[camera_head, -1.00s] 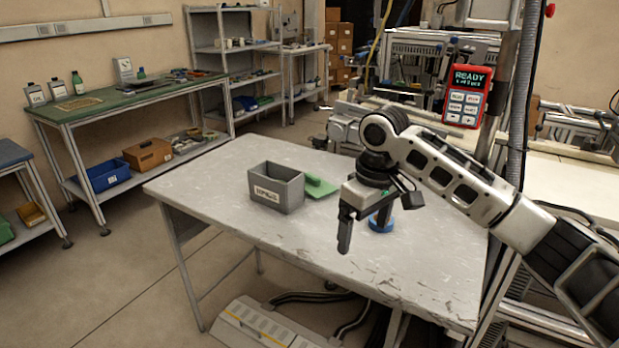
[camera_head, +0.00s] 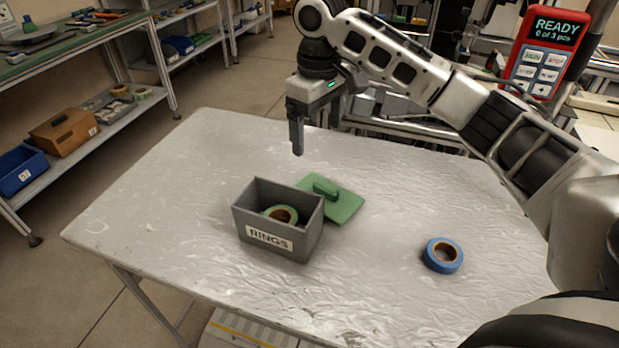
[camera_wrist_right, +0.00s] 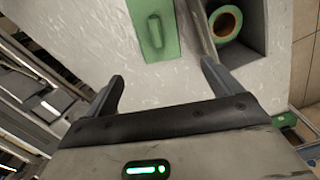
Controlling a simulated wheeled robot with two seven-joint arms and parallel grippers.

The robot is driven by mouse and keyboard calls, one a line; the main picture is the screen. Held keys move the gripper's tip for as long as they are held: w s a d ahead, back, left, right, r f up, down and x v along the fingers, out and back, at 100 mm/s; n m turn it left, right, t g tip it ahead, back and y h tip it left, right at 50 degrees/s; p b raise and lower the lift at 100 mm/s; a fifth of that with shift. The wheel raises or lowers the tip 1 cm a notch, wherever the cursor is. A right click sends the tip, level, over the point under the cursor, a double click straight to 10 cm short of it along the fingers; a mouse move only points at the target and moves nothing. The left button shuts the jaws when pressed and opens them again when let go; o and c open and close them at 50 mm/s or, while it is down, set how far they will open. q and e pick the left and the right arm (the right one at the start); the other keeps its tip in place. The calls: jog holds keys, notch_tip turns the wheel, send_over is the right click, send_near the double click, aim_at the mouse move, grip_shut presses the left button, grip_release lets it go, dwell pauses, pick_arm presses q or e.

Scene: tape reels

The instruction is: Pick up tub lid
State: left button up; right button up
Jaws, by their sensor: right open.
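The green tub lid (camera_head: 343,204) lies flat on the table, just behind and right of the grey tub, with its raised handle up. It also shows in the right wrist view (camera_wrist_right: 166,44), beyond the fingers. The open grey tub (camera_head: 275,243), labelled RINGS, holds a green tape reel (camera_head: 281,214). My right gripper (camera_head: 299,148) is above the table's back part, behind the lid and apart from it. Its two fingers are spread and empty in the right wrist view (camera_wrist_right: 163,85). My left gripper is not in view.
A blue tape reel (camera_head: 443,255) lies on the table (camera_head: 165,215) to the right of the lid. A red READY panel (camera_head: 545,50) stands at the upper right. The table left of the tub is clear. Shelving with bins is at the far left.

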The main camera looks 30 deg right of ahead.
send_over(323, 184)
jog(key=f, duration=0.8)
jog(key=shift+w+a+f, duration=0.1)
jog(key=shift+a+f, duration=0.1)
jog(key=shift+a, duration=0.1)
jog(key=shift+d+f, duration=0.15)
jog(key=shift+f, duration=1.4)
jog(key=shift+d+f, duration=0.15)
jog(key=shift+f, duration=1.4)
jog(key=c, duration=0.7)
